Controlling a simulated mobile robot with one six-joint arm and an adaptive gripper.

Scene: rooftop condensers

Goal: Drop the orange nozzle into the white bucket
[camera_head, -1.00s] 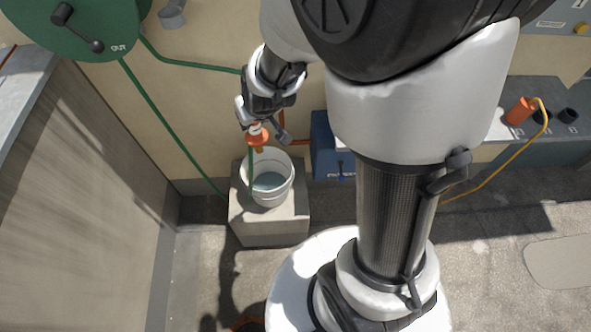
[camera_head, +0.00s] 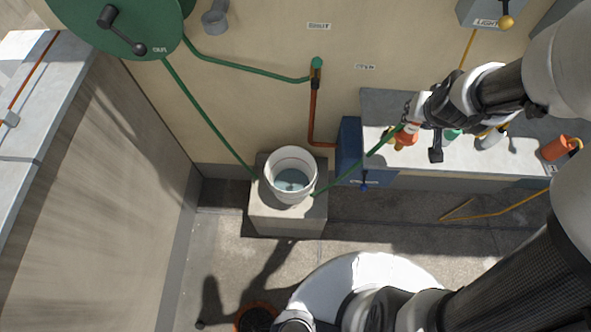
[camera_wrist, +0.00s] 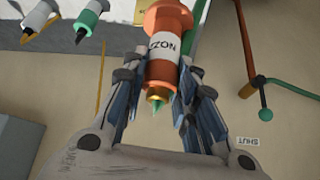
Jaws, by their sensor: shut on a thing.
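The orange nozzle (camera_wrist: 167,68), with a white label band and a brass-coloured tip, sits between the fingers of my gripper (camera_wrist: 160,84) in the wrist view. In the head view my gripper (camera_head: 411,122) is shut on the nozzle (camera_head: 405,138), above the grey bench and well to the right of the bucket. A green hose (camera_head: 358,171) runs from near the bucket up to the nozzle. The white bucket (camera_head: 291,190) stands upright on a concrete block, left of my gripper. Its inside looks bluish, and I see no nozzle in it.
The grey bench (camera_head: 465,157) holds other nozzles, one with green, and an orange cup-like object (camera_head: 557,148). A blue box (camera_head: 349,150) stands between bucket and bench. A red pipe (camera_head: 313,112) with a green tap is on the wall. A hose reel (camera_head: 120,25) hangs upper left.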

